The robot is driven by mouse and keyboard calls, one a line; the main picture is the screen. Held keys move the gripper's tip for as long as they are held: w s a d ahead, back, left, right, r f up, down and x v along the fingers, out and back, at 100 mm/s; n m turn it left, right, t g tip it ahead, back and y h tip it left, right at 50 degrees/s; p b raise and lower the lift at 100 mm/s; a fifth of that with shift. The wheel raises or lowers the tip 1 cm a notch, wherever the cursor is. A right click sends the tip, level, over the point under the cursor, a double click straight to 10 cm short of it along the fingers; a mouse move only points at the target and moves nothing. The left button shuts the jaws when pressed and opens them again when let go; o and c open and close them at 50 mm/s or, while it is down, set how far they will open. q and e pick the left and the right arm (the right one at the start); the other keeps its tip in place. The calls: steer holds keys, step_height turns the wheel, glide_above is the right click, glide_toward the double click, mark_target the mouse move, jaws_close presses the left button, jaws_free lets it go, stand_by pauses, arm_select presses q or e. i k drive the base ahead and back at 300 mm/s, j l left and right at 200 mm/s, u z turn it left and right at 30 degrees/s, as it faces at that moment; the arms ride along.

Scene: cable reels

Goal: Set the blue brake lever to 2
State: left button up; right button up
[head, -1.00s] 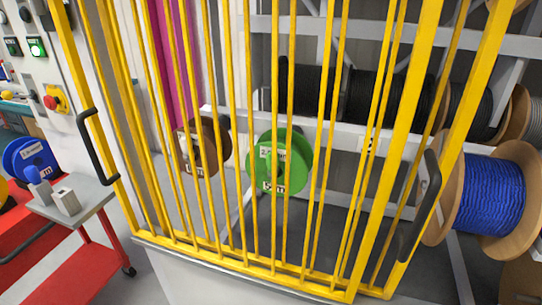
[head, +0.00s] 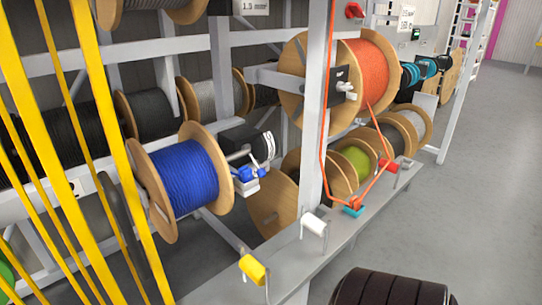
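A small blue part (head: 249,173), which looks like the blue brake lever, sits on a light grey block at the right end of the blue cable reel (head: 185,177). A black housing with a white marked strip (head: 268,146) is just above it. The marks are too small to read, so I cannot tell the lever's setting. Neither of my grippers is in view.
Yellow bars (head: 104,130) stand at the left, in front of the rack. An orange reel (head: 360,82) hangs right of a grey post (head: 316,120). A bench (head: 290,262) carries a yellow-handled part (head: 253,270) and a white-handled one (head: 313,224). Open floor (head: 470,190) lies right.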

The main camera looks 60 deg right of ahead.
mark_target(261, 172)
steer(key=z, duration=1.75)
steer(key=i+l+u, duration=0.1)
steer(key=l, duration=0.35)
steer(key=i+l, duration=0.15)
steer(key=l, duration=0.25)
steer(key=u, duration=0.05)
